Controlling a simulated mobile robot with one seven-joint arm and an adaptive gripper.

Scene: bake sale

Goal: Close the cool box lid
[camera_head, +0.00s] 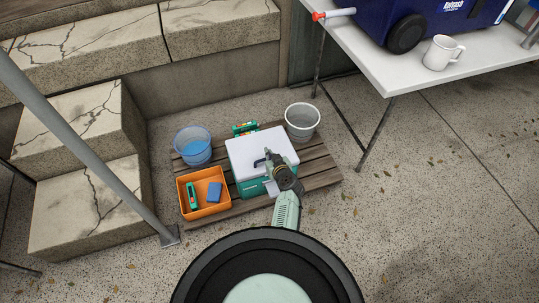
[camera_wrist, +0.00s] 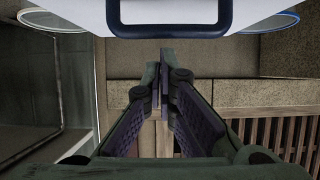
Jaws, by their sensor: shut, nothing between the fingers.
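The cool box (camera_head: 252,188) is teal with a white lid (camera_head: 247,147) and stands on a wooden pallet. The lid appears to lie flat over the box, with no gap that I can make out; my arm hides part of its right and front side. A dark handle shows on the lid, and it is large at the top of the wrist view (camera_wrist: 168,31). My gripper (camera_head: 268,153) is over the lid, close to the handle. In the wrist view its fingers (camera_wrist: 166,52) are together and empty. I cannot tell whether they touch the lid.
On the pallet (camera_head: 322,174) are an orange crate (camera_head: 208,210) with small items, a blue bucket (camera_head: 192,146), a grey bucket (camera_head: 302,122) and a green item (camera_head: 245,128). Stone steps (camera_head: 85,205) and a grey rail (camera_head: 95,135) are left. A white table (camera_head: 390,75) is upper right.

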